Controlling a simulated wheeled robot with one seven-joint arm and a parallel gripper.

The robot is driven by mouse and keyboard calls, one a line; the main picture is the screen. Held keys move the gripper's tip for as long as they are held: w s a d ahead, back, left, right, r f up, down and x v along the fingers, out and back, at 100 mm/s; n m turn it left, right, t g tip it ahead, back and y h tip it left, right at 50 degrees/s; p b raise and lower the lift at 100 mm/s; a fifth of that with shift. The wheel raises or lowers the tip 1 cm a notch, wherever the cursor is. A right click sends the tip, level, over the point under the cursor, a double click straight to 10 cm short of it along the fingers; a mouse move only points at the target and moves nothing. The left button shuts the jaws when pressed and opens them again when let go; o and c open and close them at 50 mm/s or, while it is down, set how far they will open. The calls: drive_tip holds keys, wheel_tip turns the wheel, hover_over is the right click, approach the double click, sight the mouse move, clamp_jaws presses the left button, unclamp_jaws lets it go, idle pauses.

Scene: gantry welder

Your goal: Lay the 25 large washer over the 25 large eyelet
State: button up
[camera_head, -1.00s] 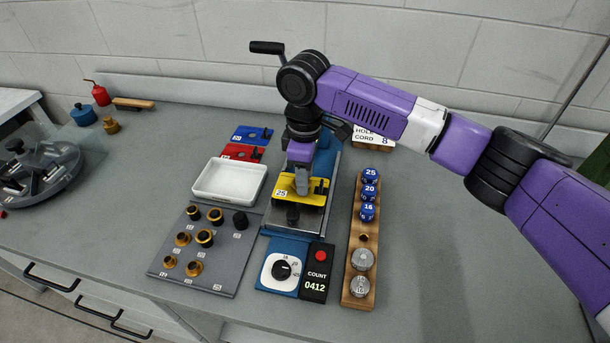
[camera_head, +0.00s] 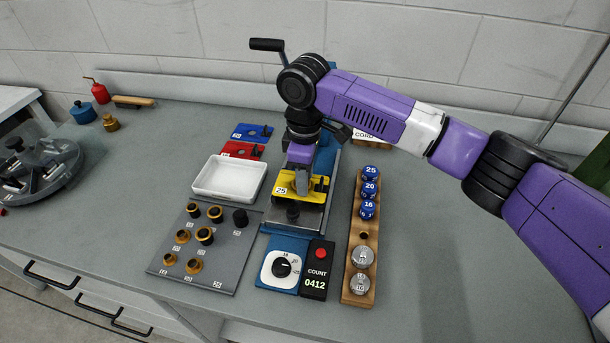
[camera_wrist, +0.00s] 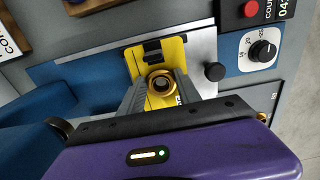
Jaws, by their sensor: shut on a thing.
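My gripper (camera_wrist: 158,92) is shut on a brass ring (camera_wrist: 160,75), which looks like the large washer; its label cannot be read. The ring is between the fingertips, with a dark round centre showing through it. It is over the yellow plate (camera_wrist: 140,62), which carries a 25 label in the head view (camera_head: 281,190). In the head view my gripper (camera_head: 301,184) reaches down onto that plate from above. Whether the ring touches the plate is unclear. The large eyelet cannot be told apart under the ring.
The press (camera_head: 325,160) with its crank stands behind the plate. A white tray (camera_head: 205,195) and a grey board (camera_head: 230,262) of brass rings are left. A wooden rack (camera_head: 349,280) with blue and metal pieces is right. The dial (camera_head: 282,266) and counter (camera_head: 317,281) are in front.

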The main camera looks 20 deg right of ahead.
drive_tip(key=o, duration=1.4)
drive_tip(key=shift+s+f, duration=0.1)
drive_tip(key=shift+f, duration=0.05)
